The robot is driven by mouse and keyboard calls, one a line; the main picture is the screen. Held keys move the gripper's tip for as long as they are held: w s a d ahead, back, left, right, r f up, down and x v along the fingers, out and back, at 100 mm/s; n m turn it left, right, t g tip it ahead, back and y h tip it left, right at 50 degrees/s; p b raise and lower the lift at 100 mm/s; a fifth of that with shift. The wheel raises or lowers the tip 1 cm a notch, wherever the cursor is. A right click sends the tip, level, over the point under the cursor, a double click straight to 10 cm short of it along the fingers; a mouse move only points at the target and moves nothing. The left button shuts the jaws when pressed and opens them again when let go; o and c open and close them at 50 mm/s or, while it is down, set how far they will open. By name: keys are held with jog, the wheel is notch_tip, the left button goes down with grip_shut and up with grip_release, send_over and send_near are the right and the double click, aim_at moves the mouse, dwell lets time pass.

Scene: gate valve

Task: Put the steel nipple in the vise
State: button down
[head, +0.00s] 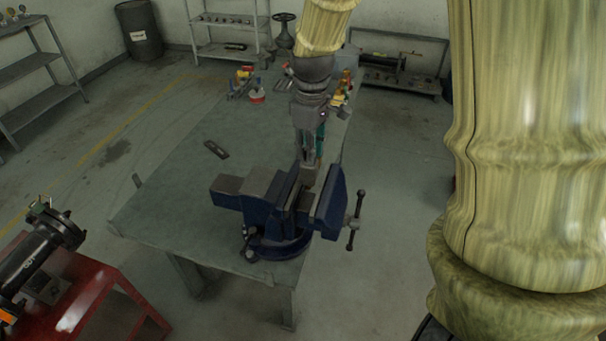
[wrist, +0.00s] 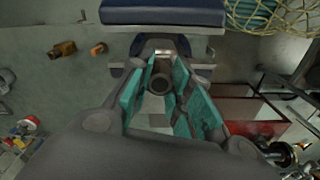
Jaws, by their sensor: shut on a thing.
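The blue vise (head: 270,205) stands on the near right end of the grey workbench, its jaws apart with a gap between them. It also shows at the top of the wrist view (wrist: 160,14). My gripper (head: 311,160) points down at the far side of the vise, close to the jaws. In the wrist view its teal-padded fingers (wrist: 160,95) are shut on the steel nipple (wrist: 161,86), whose round dark end faces the camera. In the head view the fingers and vise mostly hide the nipple, and I cannot tell whether it touches the jaws.
The workbench (head: 170,200) is mostly clear left of the vise, with a small dark tool (head: 216,149) on it. Several coloured items (head: 247,84) stand at its far end. A red cart (head: 85,300) with a black valve (head: 40,255) is at lower left. The vise handle (head: 355,220) sticks out right.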

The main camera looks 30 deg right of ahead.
aim_at(310, 173)
jog(key=shift+s+f+p, duration=0.3)
jog(key=shift+s+f, duration=0.3)
jog(key=shift+s, duration=0.3)
jog(key=w+f, duration=0.2)
jog(key=shift+f, duration=0.35)
jog(key=shift+d+f+p, duration=0.1)
jog(key=shift+f+p, duration=0.1)
jog(key=shift+p, duration=0.1)
jog(key=shift+s+f+p, duration=0.35)
jog(key=shift+s+f, duration=0.05)
jog(key=shift+s, duration=0.15)
jog(key=shift+w+f+p, duration=0.2)
jog(key=shift+w+f, duration=0.05)
jog(key=shift+f, duration=0.45)
jog(key=shift+w+f+p, duration=0.15)
jog(key=shift+w+f, duration=0.05)
jog(key=shift+f, duration=0.5)
jog(key=shift+s+r, duration=0.15)
jog(key=shift+s, duration=0.15)
jog(key=c, duration=1.3)
grip_release()
jog(key=shift+w+f, duration=0.15)
jog(key=shift+f, duration=0.1)
jog(key=shift+c, duration=0.2)
jog(key=shift+o, duration=0.2)
jog(key=shift+r, duration=0.1)
